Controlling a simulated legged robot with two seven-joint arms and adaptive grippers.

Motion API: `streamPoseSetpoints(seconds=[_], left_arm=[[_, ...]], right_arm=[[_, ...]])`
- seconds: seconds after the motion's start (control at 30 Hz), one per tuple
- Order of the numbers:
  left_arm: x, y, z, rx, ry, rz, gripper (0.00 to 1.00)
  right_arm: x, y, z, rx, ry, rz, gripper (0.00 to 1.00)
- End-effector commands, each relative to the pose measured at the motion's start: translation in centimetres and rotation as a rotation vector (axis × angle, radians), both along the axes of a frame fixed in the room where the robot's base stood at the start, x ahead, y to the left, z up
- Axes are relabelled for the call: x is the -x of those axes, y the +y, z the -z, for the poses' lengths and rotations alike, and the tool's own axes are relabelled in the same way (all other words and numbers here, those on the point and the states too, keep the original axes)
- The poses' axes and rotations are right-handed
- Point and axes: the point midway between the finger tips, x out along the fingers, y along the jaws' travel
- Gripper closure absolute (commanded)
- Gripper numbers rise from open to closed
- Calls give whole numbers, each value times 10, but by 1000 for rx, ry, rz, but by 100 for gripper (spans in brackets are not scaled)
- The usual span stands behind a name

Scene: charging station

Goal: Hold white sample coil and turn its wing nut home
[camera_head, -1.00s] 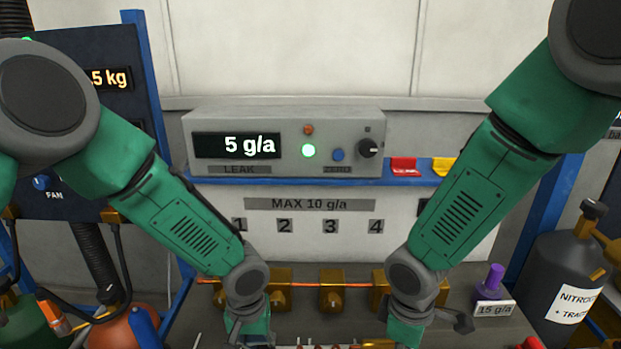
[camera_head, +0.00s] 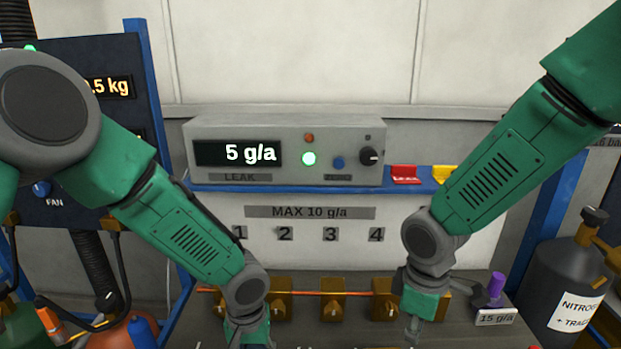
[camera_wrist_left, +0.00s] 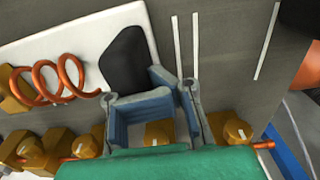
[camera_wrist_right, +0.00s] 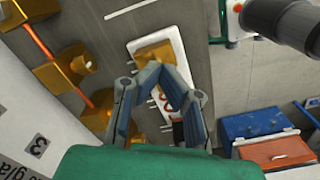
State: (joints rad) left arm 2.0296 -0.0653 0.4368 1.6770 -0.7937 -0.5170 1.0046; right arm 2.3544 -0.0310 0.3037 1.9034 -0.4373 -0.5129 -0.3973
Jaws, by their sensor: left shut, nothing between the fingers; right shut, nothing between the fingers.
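In the left wrist view a copper coil (camera_wrist_left: 48,82) lies along a white panel with a black patch (camera_wrist_left: 124,58); I take this panel (camera_wrist_left: 95,30) as the white sample. My left gripper (camera_wrist_left: 170,78) is shut and empty, over the panel's edge beside the black patch. In the head view my right gripper (camera_head: 413,328) is near the bench; the left one is mostly cut off below. I cannot make out a wing nut.
Brass blocks (camera_head: 333,306) on a copper pipe stand along the bench's back, below numbers 1 to 4. A leak meter (camera_head: 285,150) reads 5 g/a. At right are a purple-topped piece (camera_head: 496,285) marked 15 g/a and a dark nitrogen bottle (camera_head: 560,275).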

Motion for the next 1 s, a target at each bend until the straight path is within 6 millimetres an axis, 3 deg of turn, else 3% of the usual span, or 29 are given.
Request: streamPoseSetpoints(seconds=[0.13, 0.7, 1.0], left_arm=[[5, 4, 6, -11, 14, 1, 100], [6, 4, 6, -10, 13, 1, 100], [6, 4, 6, -10, 13, 1, 100]], right_arm=[[-13, -14, 5, -17, 1, 2, 100], [-13, -15, 64, -16, 2, 0, 100], [-14, -15, 73, -17, 0, 1, 100]])
